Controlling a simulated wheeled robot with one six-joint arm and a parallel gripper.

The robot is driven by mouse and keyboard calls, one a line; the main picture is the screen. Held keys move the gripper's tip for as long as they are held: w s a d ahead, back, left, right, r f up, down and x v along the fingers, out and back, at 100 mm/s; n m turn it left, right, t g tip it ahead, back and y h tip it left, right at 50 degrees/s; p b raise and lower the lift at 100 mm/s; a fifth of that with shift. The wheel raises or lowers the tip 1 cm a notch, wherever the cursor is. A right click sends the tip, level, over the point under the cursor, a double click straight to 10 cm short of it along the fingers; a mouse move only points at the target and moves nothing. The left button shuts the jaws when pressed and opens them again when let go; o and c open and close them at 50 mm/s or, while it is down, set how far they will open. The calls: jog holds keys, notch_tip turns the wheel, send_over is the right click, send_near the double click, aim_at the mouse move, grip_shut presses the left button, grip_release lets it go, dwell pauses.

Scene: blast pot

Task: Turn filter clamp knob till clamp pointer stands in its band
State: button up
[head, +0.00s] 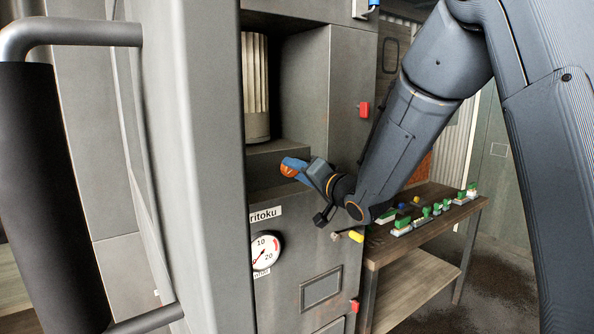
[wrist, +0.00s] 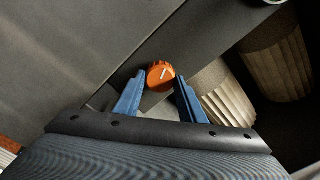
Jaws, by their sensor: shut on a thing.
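The orange filter clamp knob (head: 288,171) sits on the grey cabinet front, below the opening with the pleated filter (head: 255,85). In the wrist view the knob (wrist: 160,76) shows a white line on its face, slanting up to the right. My gripper (head: 293,168) has its blue fingers on either side of the knob and is shut on it. The fingers (wrist: 158,92) also show in the wrist view and hide part of the knob's sides. I cannot make out a separate clamp pointer or its band.
A round gauge (head: 264,252) with a red zone is lower on the cabinet. An open grey door (head: 195,170) with a black handle (head: 45,190) stands close at left. A bench (head: 440,212) with several green and white pieces is at right. Red latches (head: 364,110) edge the cabinet.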

jog(key=o, duration=1)
jog(key=shift+o, duration=0.2)
jog(key=b+v, duration=0.2)
jog(key=v, duration=0.5)
jog(key=shift+s+d+b, duration=0.25)
jog(key=shift+s+b, duration=0.1)
jog(key=shift+b, duration=0.05)
